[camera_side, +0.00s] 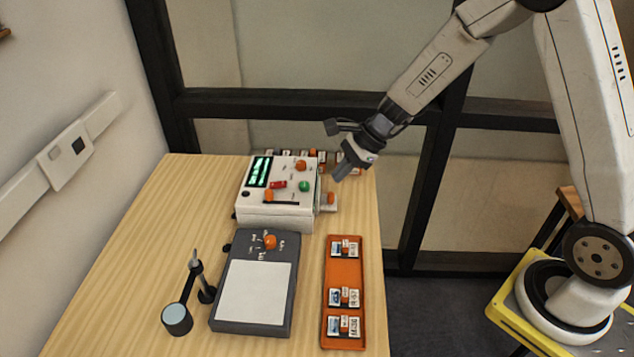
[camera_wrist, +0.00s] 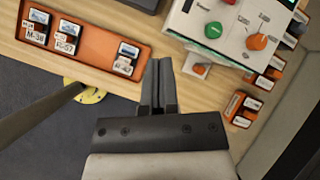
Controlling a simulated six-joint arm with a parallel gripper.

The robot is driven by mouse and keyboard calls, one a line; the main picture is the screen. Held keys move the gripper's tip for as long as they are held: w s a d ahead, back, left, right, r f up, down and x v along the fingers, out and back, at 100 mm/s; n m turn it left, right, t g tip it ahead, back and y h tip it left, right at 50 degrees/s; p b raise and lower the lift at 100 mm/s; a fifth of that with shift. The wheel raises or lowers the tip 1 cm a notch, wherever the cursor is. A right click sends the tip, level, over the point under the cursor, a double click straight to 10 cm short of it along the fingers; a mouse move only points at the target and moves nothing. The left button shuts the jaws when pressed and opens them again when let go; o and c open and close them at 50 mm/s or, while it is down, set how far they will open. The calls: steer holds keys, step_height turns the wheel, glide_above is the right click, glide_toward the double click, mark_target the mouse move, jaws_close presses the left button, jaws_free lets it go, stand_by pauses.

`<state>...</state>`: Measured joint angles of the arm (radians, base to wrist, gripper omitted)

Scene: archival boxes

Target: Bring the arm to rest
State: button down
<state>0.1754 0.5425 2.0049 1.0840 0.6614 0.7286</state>
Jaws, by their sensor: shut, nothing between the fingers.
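My gripper (camera_side: 342,172) is shut and empty. In the side view it hangs in the air above the right edge of the table, just right of the white device. In the wrist view my gripper (camera_wrist: 158,64) points between the orange tray and the white device, with its fingers together. My arm reaches in from the upper right, bent at the elbow.
A white device (camera_side: 272,214) with knobs and a green display stands at the table's back. Before it lie a dark box with a pale panel (camera_side: 254,291), a small stand lamp (camera_side: 177,318) and an orange tray (camera_side: 344,258) holding 3 labelled boxes. Several orange-and-white boxes (camera_wrist: 243,106) stand behind.

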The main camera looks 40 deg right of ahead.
steer(key=s+d+r+n+h, duration=0.1)
steer(key=s+n+h, duration=0.2)
steer(key=s+n, duration=0.5)
steer(key=s+r+n+g+h, duration=0.1)
steer(key=s+r+n+h, duration=0.1)
steer(key=s+n, duration=0.7)
steer(key=n+h, duration=0.1)
steer(key=n, duration=0.2)
steer(key=shift+d+n, duration=0.4)
steer(key=shift+w, duration=0.1)
